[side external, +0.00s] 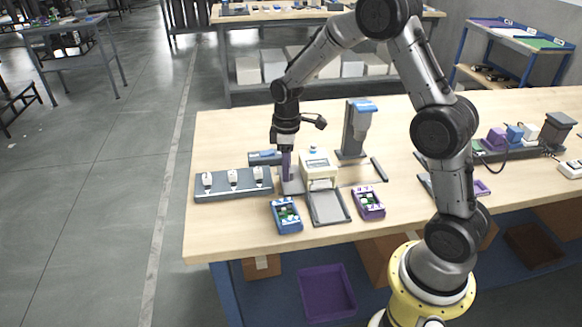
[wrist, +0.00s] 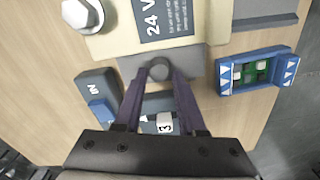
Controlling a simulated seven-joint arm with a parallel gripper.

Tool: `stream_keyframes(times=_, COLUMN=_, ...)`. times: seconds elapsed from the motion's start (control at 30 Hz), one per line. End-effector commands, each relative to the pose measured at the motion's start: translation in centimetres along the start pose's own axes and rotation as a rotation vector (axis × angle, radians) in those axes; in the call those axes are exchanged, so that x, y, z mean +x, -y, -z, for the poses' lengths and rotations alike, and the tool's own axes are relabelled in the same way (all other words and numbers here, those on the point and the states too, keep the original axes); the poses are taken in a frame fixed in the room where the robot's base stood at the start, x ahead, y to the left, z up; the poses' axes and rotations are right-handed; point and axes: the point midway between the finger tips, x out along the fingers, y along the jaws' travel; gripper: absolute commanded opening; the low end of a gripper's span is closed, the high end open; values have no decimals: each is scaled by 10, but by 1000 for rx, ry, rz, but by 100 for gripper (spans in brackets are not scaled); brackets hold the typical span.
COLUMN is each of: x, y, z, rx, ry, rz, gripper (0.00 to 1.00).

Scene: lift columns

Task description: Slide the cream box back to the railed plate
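The cream box (side external: 318,166), with a dark "24 V" label, stands on the table behind the grey railed plate (side external: 328,207); the two look close, and I cannot tell whether they touch. The box also fills the top of the wrist view (wrist: 215,15). A grey flat piece (wrist: 193,66) with a round grey knob (wrist: 158,69) is at the box's near side in the wrist view. My gripper (side external: 287,176) points down just left of the box, low over the table. Its purple fingers (wrist: 158,78) are on either side of the knob; whether they press on it is unclear.
A grey strip with white switches (side external: 233,182) lies at left. A blue tray (side external: 286,216) and a purple tray (side external: 368,203) flank the railed plate. A grey post (side external: 355,130) stands behind right. A dark "IN" block (wrist: 98,88) lies near my fingers.

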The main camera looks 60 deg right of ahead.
Motion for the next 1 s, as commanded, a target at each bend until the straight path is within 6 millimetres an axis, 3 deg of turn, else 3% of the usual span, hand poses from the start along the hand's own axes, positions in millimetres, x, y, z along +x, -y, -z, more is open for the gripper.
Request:
stream_keyframes(times=0.1, x=1, y=0, z=-2, rx=0, ry=4, rz=2, gripper=59)
stream_keyframes(times=0.47, x=-4, y=-1, z=-3, rx=0, ry=6, rz=1, gripper=59)
stream_keyframes(times=0.63, x=-28, y=-1, z=-3, rx=0, ry=4, rz=-1, gripper=59)
stream_keyframes(times=1.0, x=-106, y=-1, z=-1, rx=0, ry=3, rz=-1, gripper=59)
